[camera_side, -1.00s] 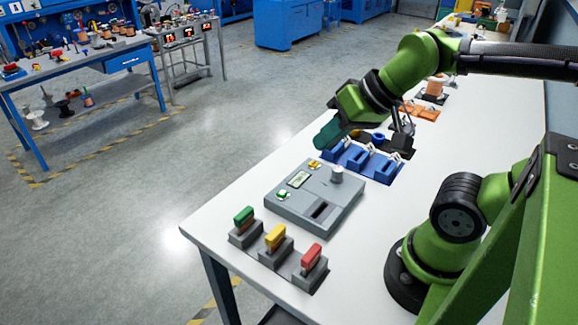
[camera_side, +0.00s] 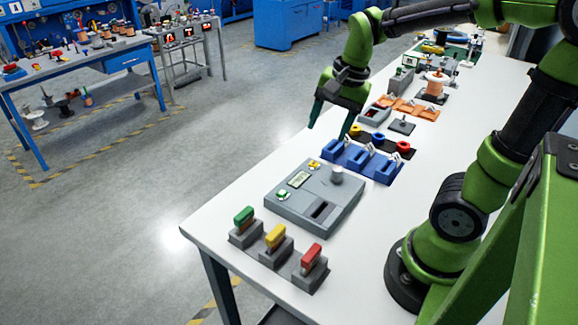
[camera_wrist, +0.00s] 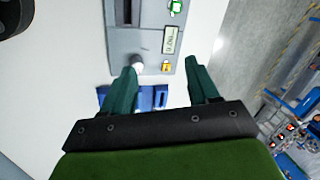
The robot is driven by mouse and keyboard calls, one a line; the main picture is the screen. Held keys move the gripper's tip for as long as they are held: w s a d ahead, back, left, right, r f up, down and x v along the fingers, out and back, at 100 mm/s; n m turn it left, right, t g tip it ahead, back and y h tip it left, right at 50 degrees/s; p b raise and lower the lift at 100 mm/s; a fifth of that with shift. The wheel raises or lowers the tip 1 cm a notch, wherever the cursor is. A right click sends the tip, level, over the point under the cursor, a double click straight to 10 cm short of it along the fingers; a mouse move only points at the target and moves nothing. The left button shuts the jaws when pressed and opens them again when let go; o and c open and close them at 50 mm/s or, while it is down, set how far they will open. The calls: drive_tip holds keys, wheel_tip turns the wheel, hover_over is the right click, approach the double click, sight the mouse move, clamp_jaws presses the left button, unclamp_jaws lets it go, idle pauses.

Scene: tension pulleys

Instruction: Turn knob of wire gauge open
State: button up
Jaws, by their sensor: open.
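The wire gauge (camera_side: 305,205) is a grey flat box on the white table, with a small display, a green button, a yellow button and a dark slot. Its light round knob (camera_side: 337,174) stands at the far right corner of its top. My gripper (camera_side: 331,130) is open and empty, fingers pointing down, above the far side of the blue fixtures beyond the gauge. In the wrist view the knob (camera_wrist: 137,63) shows just beyond the tip of the left green finger, partly hidden by it, and the gauge (camera_wrist: 150,40) extends above.
Blue fixtures (camera_side: 362,162) stand right behind the gauge. Several coloured rings, orange holders (camera_side: 410,107) and a copper spool (camera_side: 436,82) lie farther back. Grey blocks with green, yellow and red tops (camera_side: 276,238) stand in front. Bare table lies right of the gauge.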

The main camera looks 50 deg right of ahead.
sight(339, 168)
drive_tip(key=d+m+g, duration=0.3)
drive_tip(key=d+m, duration=0.4)
drive_tip(key=m, duration=0.6)
drive_tip(key=shift+h, duration=0.4)
wheel_tip(339, 168, down, 17)
drive_tip(key=shift+s+a+r, duration=0.1)
drive_tip(key=shift+a, duration=0.05)
drive_tip(key=c, duration=1)
drive_tip(key=shift+c, duration=0.2)
